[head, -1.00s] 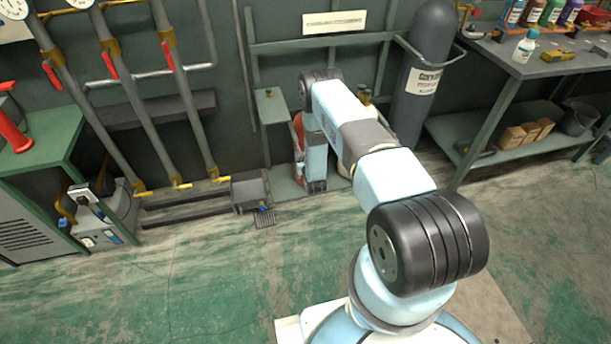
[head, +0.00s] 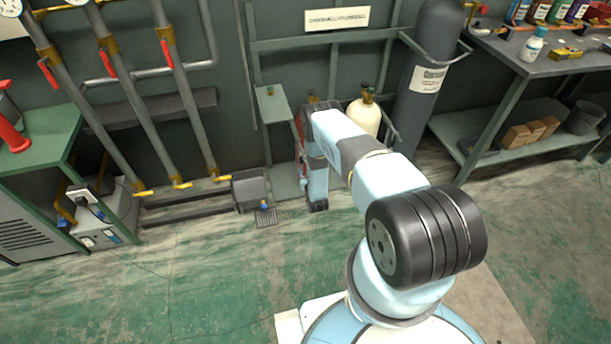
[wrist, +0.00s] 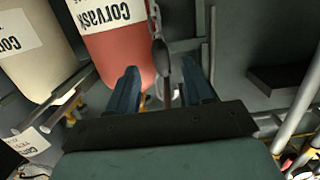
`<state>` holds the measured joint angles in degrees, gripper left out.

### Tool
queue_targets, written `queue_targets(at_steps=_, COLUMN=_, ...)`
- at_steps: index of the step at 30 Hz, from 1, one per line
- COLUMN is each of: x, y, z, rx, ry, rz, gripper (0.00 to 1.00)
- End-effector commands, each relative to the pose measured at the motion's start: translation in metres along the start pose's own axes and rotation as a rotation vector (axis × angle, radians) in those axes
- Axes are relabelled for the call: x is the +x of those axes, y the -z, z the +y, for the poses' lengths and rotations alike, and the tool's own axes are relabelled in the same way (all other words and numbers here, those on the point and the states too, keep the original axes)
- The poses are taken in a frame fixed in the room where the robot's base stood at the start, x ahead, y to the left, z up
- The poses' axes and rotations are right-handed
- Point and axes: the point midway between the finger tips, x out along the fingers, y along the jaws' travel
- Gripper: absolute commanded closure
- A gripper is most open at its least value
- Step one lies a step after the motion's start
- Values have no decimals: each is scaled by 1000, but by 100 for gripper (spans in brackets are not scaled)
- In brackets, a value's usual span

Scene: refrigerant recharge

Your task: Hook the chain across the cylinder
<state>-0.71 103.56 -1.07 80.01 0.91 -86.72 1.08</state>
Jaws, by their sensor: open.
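A red cylinder (wrist: 112,52) with a white label stands to the left of my gripper (wrist: 161,78) in the wrist view. In the head view a small part of the red cylinder (head: 299,128) shows behind my arm. A dark chain (wrist: 154,14) hangs beside the red cylinder, with a dark oval piece (wrist: 162,57) at its lower part, possibly its hook end. This piece lies between my two open fingers in the picture; whether it touches them I cannot tell. My arm hides the gripper in the head view.
A cream cylinder (head: 364,114) stands right of the red one, also at the far left in the wrist view (wrist: 30,50). A tall grey cylinder (head: 426,80) stands in the rack further right. A small green shelf (head: 272,108) juts out left of my arm.

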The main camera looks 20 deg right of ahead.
Motion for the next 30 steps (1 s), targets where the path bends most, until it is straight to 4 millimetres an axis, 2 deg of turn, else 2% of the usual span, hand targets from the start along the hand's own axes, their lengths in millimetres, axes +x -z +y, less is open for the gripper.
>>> queue_targets(at_steps=18, x=55, y=0, z=1, rx=1, ry=-1, rz=1, gripper=49)
queue_targets(at_steps=30, x=63, y=0, z=0, rx=0, ry=0, rz=-1, gripper=49)
